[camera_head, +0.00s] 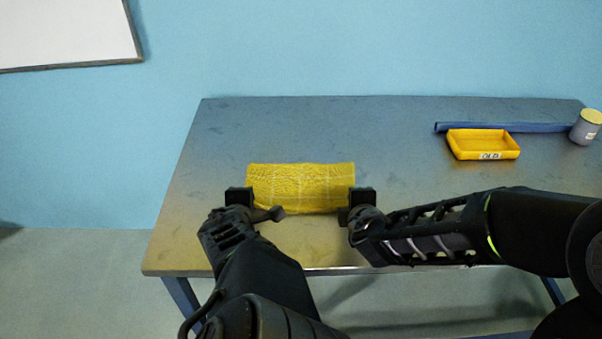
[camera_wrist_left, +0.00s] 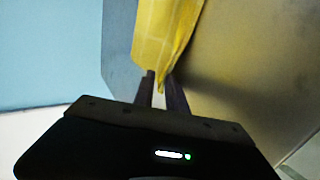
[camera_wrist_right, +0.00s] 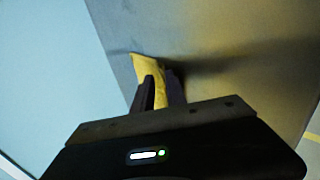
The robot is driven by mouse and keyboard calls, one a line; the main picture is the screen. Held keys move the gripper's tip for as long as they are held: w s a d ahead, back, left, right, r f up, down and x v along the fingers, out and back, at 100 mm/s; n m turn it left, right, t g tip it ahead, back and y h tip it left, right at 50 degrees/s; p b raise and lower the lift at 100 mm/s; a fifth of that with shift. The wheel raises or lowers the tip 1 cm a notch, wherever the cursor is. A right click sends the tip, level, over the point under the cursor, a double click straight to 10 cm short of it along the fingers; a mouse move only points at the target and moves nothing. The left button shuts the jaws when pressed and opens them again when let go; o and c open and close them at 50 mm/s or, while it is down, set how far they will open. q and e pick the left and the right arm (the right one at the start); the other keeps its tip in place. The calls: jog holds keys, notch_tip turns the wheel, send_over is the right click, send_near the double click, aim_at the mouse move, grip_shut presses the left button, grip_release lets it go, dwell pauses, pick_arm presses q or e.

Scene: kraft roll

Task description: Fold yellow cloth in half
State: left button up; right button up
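The yellow cloth (camera_head: 301,186) is in the middle of the table in the head view, as a wide band with faint grid lines. My left gripper (camera_head: 256,205) is at its left end near the front edge, shut on the cloth. In the left wrist view the cloth (camera_wrist_left: 163,38) narrows to a point between the fingers. My right gripper (camera_head: 356,200) is at its right end, also shut on the cloth. In the right wrist view a yellow strip of cloth (camera_wrist_right: 150,68) runs between the fingers. My grippers partly hide the cloth's ends.
A yellow tray (camera_head: 484,144) with a label stands at the right back of the metal table (camera_head: 240,125). A blue bar (camera_head: 545,127) lies behind it, and a grey jar with a pale lid (camera_head: 586,127) stands at the right edge. The table behind and left of the cloth is clear.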

pick_arm(q)
jog(key=o, duration=0.5)
jog(key=shift+c, duration=0.2)
pick_arm(e)
jog(key=o, duration=0.5)
jog(key=shift+c, duration=0.2)
pick_arm(q)
jog(key=r, duration=0.1)
jog(key=s+r, duration=0.1)
jog(key=r, duration=0.1)
jog(key=shift+s+d+r, duration=0.15)
jog(key=shift+s+r, duration=0.2)
pick_arm(e)
jog(key=r, duration=0.1)
jog(key=s+r, duration=0.1)
jog(key=r, duration=0.1)
jog(key=shift+s+r, duration=0.25)
jog(key=shift+r, duration=0.15)
pick_arm(q)
jog(key=w+r+v, duration=0.1)
jog(key=v, duration=0.5)
jog(key=shift+s+r, duration=0.25)
jog(key=shift+r, duration=0.1)
pick_arm(e)
jog(key=w+r+v, duration=0.1)
jog(key=v, duration=0.5)
jog(key=shift+s+r, duration=0.3)
jog(key=shift+r, duration=0.05)
